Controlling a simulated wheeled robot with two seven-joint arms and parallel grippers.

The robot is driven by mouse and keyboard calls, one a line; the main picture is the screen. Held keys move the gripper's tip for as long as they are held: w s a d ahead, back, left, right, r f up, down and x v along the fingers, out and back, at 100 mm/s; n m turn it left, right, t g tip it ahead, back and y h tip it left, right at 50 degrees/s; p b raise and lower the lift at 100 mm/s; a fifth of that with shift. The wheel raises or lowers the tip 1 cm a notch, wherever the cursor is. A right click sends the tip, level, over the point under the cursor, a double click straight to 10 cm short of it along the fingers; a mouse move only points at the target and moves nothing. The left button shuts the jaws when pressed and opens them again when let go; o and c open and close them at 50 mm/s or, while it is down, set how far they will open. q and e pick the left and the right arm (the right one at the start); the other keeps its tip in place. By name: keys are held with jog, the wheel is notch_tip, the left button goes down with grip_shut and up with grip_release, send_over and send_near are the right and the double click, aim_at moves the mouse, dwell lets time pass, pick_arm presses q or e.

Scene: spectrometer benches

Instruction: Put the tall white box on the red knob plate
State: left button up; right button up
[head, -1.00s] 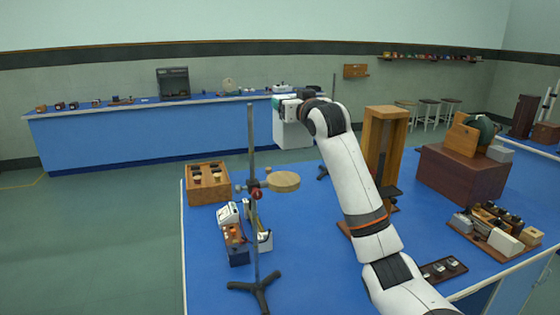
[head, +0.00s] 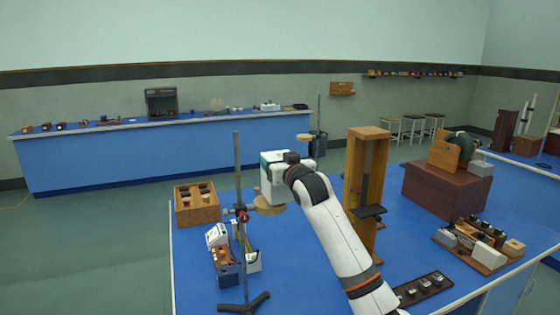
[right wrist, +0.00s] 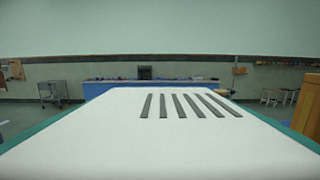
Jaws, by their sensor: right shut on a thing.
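The tall white box (head: 272,187) is held by my right gripper (head: 284,158) near its top, where a green edge shows. It hangs upright at the round wooden plate (head: 269,209) on the stand with the red knob (head: 244,217). The box's lower end hides part of the plate; I cannot tell whether they touch. In the right wrist view the white box (right wrist: 95,125) fills the lower part, with several dark slots and green edges. My left gripper is not in view.
The stand's upright rod (head: 238,165) rises just left of the box. A tall wooden frame (head: 367,145) stands to the right. A wooden box (head: 197,212) and small instruments (head: 222,262) are at the left. Another round plate (head: 305,137) stands farther back. Blue bench top is clear around (head: 300,275).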

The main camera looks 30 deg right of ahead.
jog(key=o, duration=1.3)
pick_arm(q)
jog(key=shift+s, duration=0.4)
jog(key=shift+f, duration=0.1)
pick_arm(e)
jog(key=shift+s, duration=0.15)
pick_arm(q)
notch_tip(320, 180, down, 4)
jog(key=b, duration=0.4)
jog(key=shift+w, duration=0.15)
pick_arm(e)
jog(key=v, duration=1.2)
jog(key=shift+f, duration=0.1)
